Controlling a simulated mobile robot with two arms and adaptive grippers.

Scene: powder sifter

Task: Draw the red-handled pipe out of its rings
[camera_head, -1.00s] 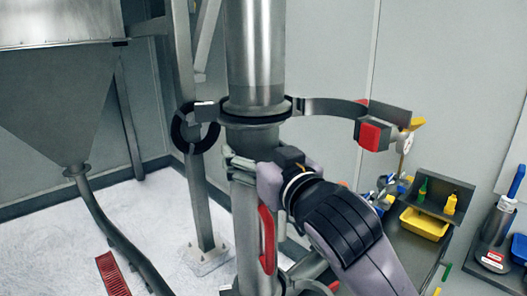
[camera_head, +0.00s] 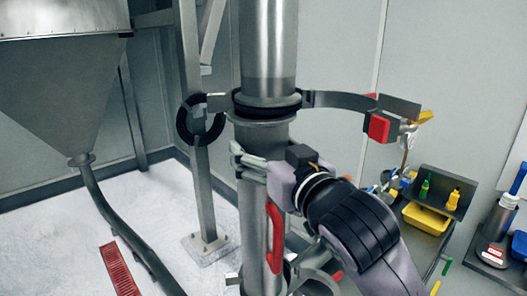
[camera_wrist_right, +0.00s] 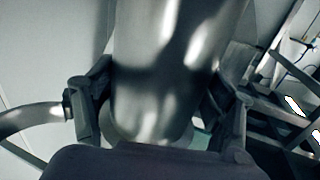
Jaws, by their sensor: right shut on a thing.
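The pipe (camera_head: 251,220) is an upright grey metal tube with a red handle (camera_head: 275,238) on its side. It stands below the thicker upper tube (camera_head: 268,45). My right gripper (camera_head: 252,168) is shut around the pipe above the handle. In the right wrist view the pipe (camera_wrist_right: 165,70) fills the space between the fingers of the right gripper (camera_wrist_right: 160,115). The upper ring (camera_head: 340,99) is swung open at the joint, its red and black latch (camera_head: 377,127) out to the right. The lower ring (camera_head: 315,283) is partly hidden by my right arm. My left gripper is out of view.
A black ring (camera_head: 184,122) shows left of the joint, by a steel post (camera_head: 190,60). A hopper (camera_head: 60,90) with a hose stands at left. A bench with a yellow tray (camera_head: 427,220) and bottles is at right. White floor (camera_head: 80,220) lies at left.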

